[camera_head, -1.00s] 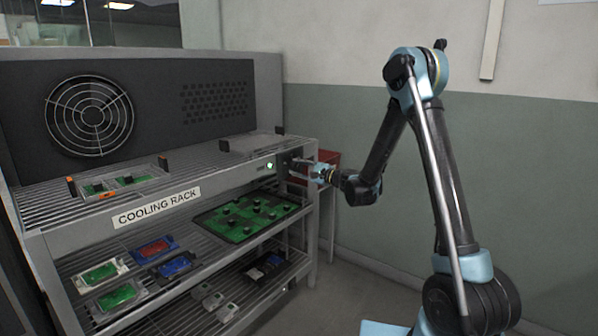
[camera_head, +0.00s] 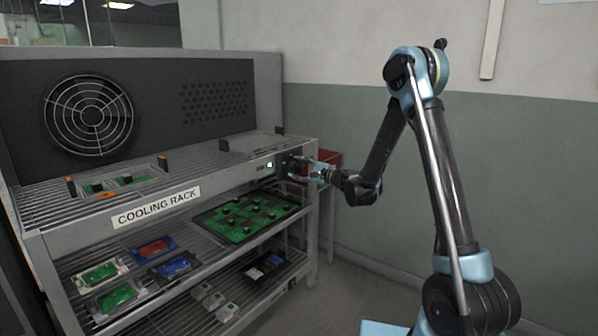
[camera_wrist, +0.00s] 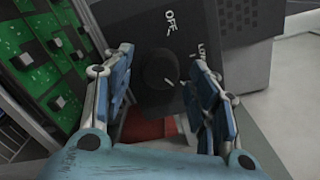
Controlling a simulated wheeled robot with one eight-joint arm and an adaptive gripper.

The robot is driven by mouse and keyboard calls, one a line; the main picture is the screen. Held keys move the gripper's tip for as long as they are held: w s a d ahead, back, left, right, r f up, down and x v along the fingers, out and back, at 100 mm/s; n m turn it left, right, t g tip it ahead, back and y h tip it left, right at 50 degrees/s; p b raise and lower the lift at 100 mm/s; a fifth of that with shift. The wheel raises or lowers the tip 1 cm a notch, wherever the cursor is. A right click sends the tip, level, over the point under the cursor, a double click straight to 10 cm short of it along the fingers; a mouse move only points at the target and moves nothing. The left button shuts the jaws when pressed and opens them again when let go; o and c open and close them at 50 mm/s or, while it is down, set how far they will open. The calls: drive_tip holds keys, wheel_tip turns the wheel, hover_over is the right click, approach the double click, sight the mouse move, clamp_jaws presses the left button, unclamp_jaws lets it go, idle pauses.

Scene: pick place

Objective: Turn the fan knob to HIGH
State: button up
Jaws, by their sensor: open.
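The fan knob (camera_wrist: 157,68) is a round black dial on a dark panel (camera_wrist: 135,35) at the right end of the cooling rack's front. In the wrist view, OFF and LOW are readable on the panel. A short white mark on the knob's lower right edge points away from OFF, past LOW. No HIGH label is readable; the right finger covers part of the panel there. My gripper (camera_wrist: 160,78) is open, with its blue fingers on either side of the knob. I cannot tell whether they touch it. In the head view my gripper (camera_head: 298,168) is at the panel.
The cooling rack (camera_head: 75,222) holds circuit boards on its shelves. A round fan grille (camera_head: 88,115) is set in its back panel. A small lit indicator (camera_head: 270,164) sits left of the dark panel. A red bin (camera_head: 328,157) stands behind my gripper. The floor at right is open.

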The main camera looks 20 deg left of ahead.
drive_tip(key=v, duration=1.1)
drive_tip(key=shift+d, duration=0.4)
drive_tip(key=shift+s+f, duration=0.1)
drive_tip(key=s+d+r+n+g+h, duration=0.2)
drive_tip(key=s+d+n+h, duration=0.45)
drive_tip(key=s+d, duration=0.7)
drive_tip(key=s+d+f+n+g+h, duration=0.1)
drive_tip(key=s+d+f+h, duration=0.2)
drive_tip(key=s+d, duration=0.5)
drive_tip(key=s+d+f+n+h, duration=0.2)
drive_tip(key=s+d+f+h, duration=0.1)
drive_tip(key=s+d, duration=0.5)
drive_tip(key=s+d+f+n+g+h, duration=0.1)
drive_tip(key=s+d+f+h, duration=0.3)
drive_tip(key=s+d, duration=0.4)
drive_tip(key=d, duration=0.3)
drive_tip(key=shift+g, duration=0.3)
drive_tip(key=shift+c, duration=0.5)
